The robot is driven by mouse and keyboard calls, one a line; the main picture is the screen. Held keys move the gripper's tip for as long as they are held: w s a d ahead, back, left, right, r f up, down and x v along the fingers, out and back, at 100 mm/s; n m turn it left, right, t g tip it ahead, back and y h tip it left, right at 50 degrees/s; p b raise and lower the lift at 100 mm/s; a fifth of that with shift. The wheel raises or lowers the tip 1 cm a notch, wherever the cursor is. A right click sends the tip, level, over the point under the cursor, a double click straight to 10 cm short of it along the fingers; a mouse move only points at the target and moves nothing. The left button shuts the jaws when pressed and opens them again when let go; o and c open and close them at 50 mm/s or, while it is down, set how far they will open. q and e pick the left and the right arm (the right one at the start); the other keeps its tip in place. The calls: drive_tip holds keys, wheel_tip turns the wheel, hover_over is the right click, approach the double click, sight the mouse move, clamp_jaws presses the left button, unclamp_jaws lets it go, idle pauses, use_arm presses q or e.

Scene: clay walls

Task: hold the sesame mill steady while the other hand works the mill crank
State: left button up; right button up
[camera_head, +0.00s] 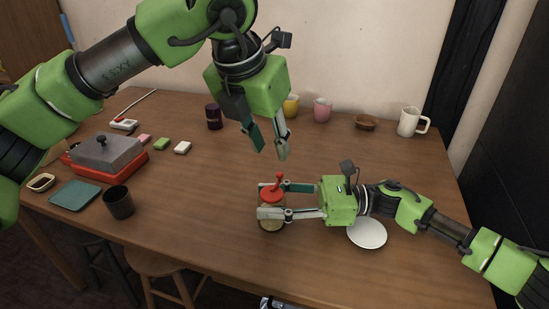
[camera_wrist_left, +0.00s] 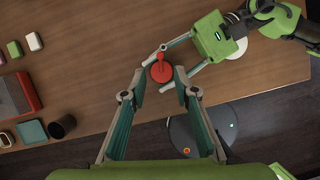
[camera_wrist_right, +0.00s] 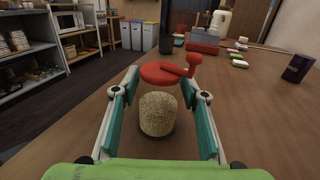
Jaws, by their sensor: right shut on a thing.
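The sesame mill has a red top with a crank (camera_head: 271,195) and a tan, speckled body (camera_head: 272,225). It stands upright near the table's front edge. My right gripper (camera_head: 264,201) is shut on the mill, one finger on each side near its red top. The right wrist view shows the tan body (camera_wrist_right: 157,113) and the red crank (camera_wrist_right: 168,72) between and beyond its fingers. My left gripper (camera_head: 270,153) is open and empty above the mill, pointing down. In the left wrist view, the red crank (camera_wrist_left: 162,70) shows between its fingertips, below them and apart.
A white plate (camera_head: 367,234) lies under my right wrist. A dark cup (camera_head: 118,202), a teal tray (camera_head: 75,196) and a red-based grey-lidded pot (camera_head: 107,153) stand at the left. Mugs and a bowl (camera_head: 365,122) line the back. The table's middle is clear.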

use_arm(q)
drive_tip(key=shift+v, duration=1.4)
drive_tip(key=shift+w, duration=0.1)
use_arm(e)
drive_tip(key=o, duration=1.3)
drive_tip(key=shift+o, duration=0.2)
drive_tip(key=shift+d, duration=0.1)
